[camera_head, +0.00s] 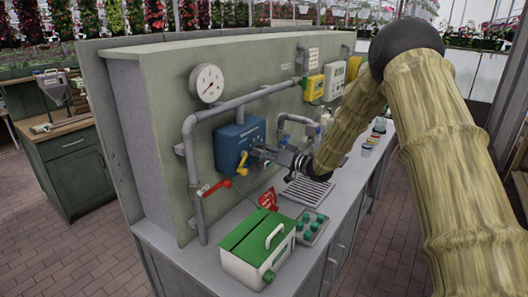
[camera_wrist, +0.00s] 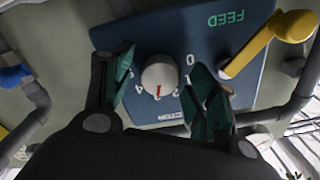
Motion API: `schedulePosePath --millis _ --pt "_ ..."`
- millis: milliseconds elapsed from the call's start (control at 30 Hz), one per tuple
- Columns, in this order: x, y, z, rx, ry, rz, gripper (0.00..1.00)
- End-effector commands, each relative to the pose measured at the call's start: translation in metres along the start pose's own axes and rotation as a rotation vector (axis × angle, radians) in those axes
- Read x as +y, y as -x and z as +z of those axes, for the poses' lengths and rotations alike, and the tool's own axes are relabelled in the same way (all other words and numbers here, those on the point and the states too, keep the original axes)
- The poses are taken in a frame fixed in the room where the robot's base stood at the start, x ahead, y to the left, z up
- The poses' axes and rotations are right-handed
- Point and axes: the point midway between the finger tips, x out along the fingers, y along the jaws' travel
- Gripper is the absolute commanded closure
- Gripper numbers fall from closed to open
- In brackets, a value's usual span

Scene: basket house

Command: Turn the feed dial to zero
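The blue feed box (camera_head: 228,152) is mounted on the grey-green panel in the head view. In the wrist view the box (camera_wrist: 125,35) carries a green FEED label and a round white dial (camera_wrist: 160,72). The dial's red mark points down in that picture, near the numbers between 4 and 1, partly hard to read; 0 is at the dial's upper right. My gripper (camera_wrist: 162,75) is open, with green-padded fingers on both sides of the dial and visible gaps to it. In the head view my gripper (camera_head: 262,154) is at the box's front and hides the dial.
A yellow lever (camera_wrist: 268,42) is on the box, close to my right finger in the wrist view. Grey pipes (camera_head: 190,170), a red-handled valve (camera_head: 216,187) and a pressure gauge (camera_head: 207,83) surround the box. A green-lidded box (camera_head: 258,250) stands on the counter below.

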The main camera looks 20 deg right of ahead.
Motion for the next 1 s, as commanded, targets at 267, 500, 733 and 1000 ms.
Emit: schedulePosePath --millis 267,500,733,1000 --pt "0.0002 0.0005 -0.0002 0.000 0.000 0.001 0.87" --pt "0.0011 0.0008 0.0008 0.000 0.021 0.001 0.86" --pt "0.0021 0.0005 0.0027 0.000 0.127 0.000 0.86" --pt "0.0038 0.0007 0.0047 0.000 0.357 0.001 0.86"
